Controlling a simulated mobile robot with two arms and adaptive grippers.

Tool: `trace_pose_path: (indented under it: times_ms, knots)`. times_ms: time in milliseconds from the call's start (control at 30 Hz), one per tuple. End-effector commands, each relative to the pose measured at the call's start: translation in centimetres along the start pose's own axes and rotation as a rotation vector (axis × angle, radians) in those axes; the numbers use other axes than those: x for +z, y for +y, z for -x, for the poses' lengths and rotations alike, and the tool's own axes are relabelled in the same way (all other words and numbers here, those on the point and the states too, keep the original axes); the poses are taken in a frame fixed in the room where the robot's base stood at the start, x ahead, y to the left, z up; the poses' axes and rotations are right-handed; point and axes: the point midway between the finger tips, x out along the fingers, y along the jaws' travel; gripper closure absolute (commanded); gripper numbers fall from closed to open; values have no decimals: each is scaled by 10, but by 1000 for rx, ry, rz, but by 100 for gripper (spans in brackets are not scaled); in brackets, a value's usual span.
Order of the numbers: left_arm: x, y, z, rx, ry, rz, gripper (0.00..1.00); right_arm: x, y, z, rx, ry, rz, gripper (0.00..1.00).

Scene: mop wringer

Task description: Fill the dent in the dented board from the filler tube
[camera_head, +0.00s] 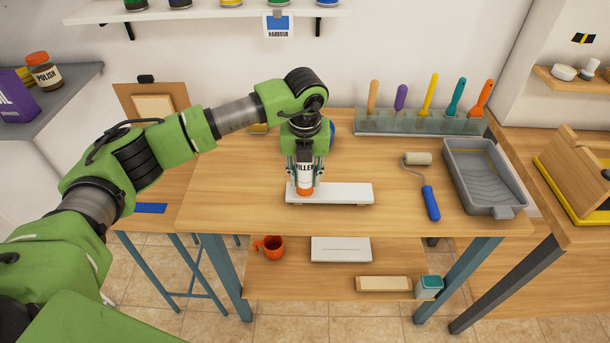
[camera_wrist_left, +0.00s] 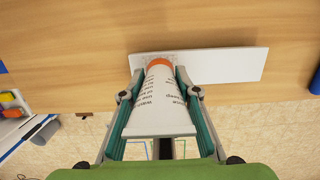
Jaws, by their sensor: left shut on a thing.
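The filler tube (camera_head: 305,175) is white with an orange cap end pointing down. My left gripper (camera_head: 305,178) is shut on it and holds it over the left part of a white board (camera_head: 345,193) on the table. In the left wrist view the tube (camera_wrist_left: 160,102) lies between the two fingers of the gripper (camera_wrist_left: 160,85), its orange end over the left part of the white board (camera_wrist_left: 225,66). The tube end hides that part of the board, and I cannot make out the dent or tell whether the tip touches. My right gripper is not in view.
A paint roller (camera_head: 428,185) and a grey paint tray (camera_head: 482,175) lie on the right of the wooden table (camera_head: 240,190). A rack (camera_head: 415,122) with several coloured handles stands at the back. On the shelf below are an orange mug (camera_head: 270,246) and another white board (camera_head: 341,249).

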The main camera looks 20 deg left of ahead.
Motion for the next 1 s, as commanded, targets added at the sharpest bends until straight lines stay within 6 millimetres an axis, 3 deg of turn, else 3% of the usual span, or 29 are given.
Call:
trace_pose_path:
  times_ms: [33,100,367,1000]
  knots:
    - [0,0,0,0,1,0,78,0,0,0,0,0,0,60]
    - [0,0,0,0,1,0,91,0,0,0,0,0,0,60]
    - [1,0,6,0,0,0,91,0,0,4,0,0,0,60]
    - [7,0,57,-1,-2,0,91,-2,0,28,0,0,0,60]
